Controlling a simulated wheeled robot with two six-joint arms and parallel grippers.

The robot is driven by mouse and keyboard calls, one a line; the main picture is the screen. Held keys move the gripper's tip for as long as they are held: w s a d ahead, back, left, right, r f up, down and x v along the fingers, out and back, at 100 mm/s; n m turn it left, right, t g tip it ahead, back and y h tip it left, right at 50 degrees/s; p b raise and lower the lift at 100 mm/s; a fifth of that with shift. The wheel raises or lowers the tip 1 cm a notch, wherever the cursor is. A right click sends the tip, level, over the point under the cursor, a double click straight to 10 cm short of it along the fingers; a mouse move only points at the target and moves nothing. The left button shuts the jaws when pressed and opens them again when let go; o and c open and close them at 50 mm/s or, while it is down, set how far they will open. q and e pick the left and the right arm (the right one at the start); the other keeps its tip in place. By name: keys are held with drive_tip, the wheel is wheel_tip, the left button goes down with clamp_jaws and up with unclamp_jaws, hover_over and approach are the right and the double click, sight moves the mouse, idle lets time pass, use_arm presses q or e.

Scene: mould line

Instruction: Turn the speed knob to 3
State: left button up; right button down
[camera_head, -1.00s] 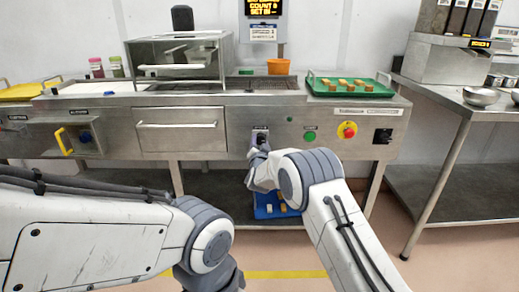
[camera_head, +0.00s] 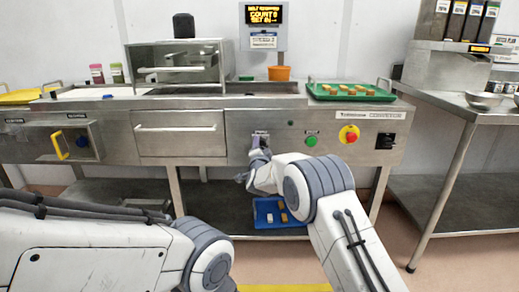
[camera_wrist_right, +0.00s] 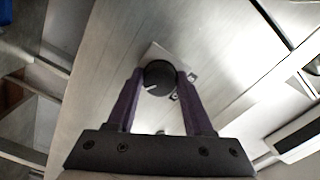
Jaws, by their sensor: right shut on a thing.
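The speed knob (camera_wrist_right: 159,78) is a round dark knob with a white pointer line, on a light plate on the machine's steel front. In the right wrist view it sits between the two purple fingers of my right gripper (camera_wrist_right: 158,82), which are shut on it. The pointer line points toward the left finger. The numbers around the knob cannot be read. My left arm comes in at the lower left of the head view, but its gripper is out of view.
A green button (camera_head: 311,141), a red emergency button on yellow (camera_head: 349,134) and a black switch (camera_head: 385,141) are right of the knob. A lit display (camera_head: 264,14) stands above. A blue tray (camera_head: 266,222) lies below on the lower shelf.

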drive_tip(key=shift+c, duration=1.5)
unclamp_jaws()
drive_tip(key=shift+s, duration=0.15)
drive_tip(key=s+p, duration=0.1)
drive_tip(key=s, duration=0.9)
drive_tip(key=shift+s, duration=0.15)
